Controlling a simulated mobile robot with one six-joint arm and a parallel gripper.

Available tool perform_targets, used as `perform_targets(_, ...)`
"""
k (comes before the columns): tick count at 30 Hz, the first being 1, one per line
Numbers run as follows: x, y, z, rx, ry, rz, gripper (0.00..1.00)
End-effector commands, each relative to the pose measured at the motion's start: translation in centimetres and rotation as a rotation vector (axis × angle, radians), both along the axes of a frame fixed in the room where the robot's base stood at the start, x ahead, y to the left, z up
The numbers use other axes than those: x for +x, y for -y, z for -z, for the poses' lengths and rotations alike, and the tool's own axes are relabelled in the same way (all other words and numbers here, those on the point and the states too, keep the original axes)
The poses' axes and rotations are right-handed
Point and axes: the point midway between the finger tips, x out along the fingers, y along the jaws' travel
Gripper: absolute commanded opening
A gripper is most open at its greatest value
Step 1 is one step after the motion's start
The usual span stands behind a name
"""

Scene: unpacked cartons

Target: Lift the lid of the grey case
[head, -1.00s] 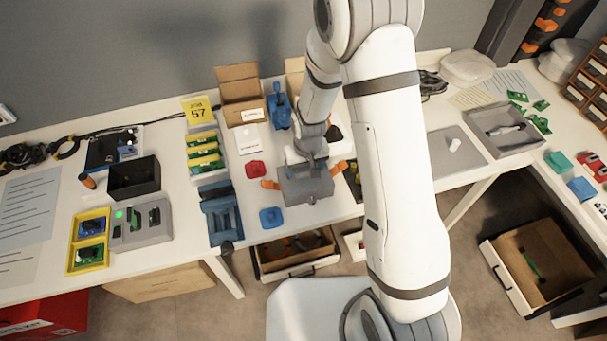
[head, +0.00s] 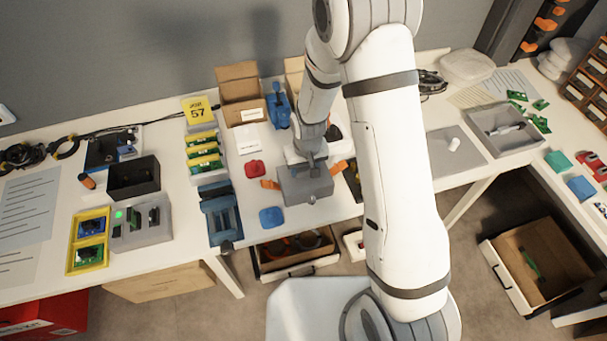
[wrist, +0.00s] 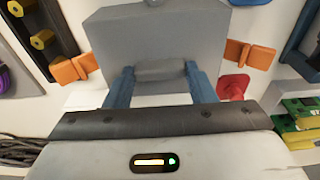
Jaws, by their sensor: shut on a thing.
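The grey case (head: 306,190) stands near the front edge of the table. It also shows in the wrist view (wrist: 160,30). Its orange latches stick out at both sides, on the left (wrist: 75,69) and on the right (wrist: 250,55). My gripper (wrist: 160,72) has its blue fingers on both ends of a grey grip on the case and is shut on it. In the head view my gripper (head: 309,166) is over the case's upper side, partly hidden by my wrist. I see no clear gap between lid and body; the far side is hidden.
A blue holder (head: 221,222) stands farther left. A carton (head: 238,85) is behind. An open drawer (head: 290,262) is below the table's front edge.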

Motion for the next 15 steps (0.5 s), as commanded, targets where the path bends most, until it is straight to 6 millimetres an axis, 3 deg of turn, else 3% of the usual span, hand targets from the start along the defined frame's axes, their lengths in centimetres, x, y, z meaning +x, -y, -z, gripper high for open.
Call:
perform_targets(8,0.1,-0.1,-1.2,0.001,0.003,0.0,0.25)
perform_targets(15,0.1,-0.1,-5.3,0.002,0.007,-0.001,0.25)
